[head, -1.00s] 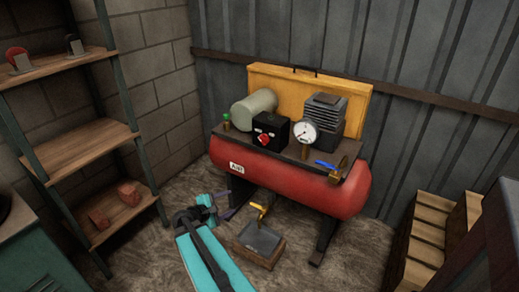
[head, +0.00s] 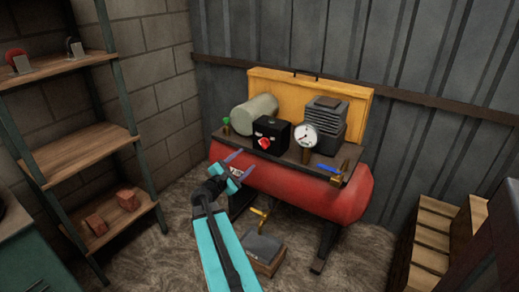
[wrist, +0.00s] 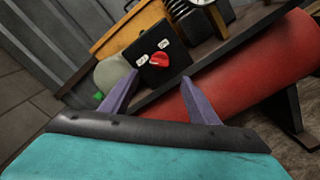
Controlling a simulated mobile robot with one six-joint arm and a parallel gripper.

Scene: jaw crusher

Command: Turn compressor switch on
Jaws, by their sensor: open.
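The compressor has a red tank (head: 300,185) with a dark top plate. On the plate stands a black switch box (head: 272,134) with a red knob (head: 264,142) and small white labels on its front. In the wrist view the black box (wrist: 165,72) and the red knob (wrist: 159,59) show ahead, between and beyond the fingers. My gripper (head: 236,160) is open and empty. It is in front of the tank, a little below and left of the knob, apart from it.
A pressure gauge (head: 305,136), a blue-handled valve (head: 331,168) and a finned motor (head: 318,122) stand right of the box. A green-topped fitting (head: 226,124) is left. Shelves (head: 80,155) stand at left and wooden pallets (head: 432,235) at right.

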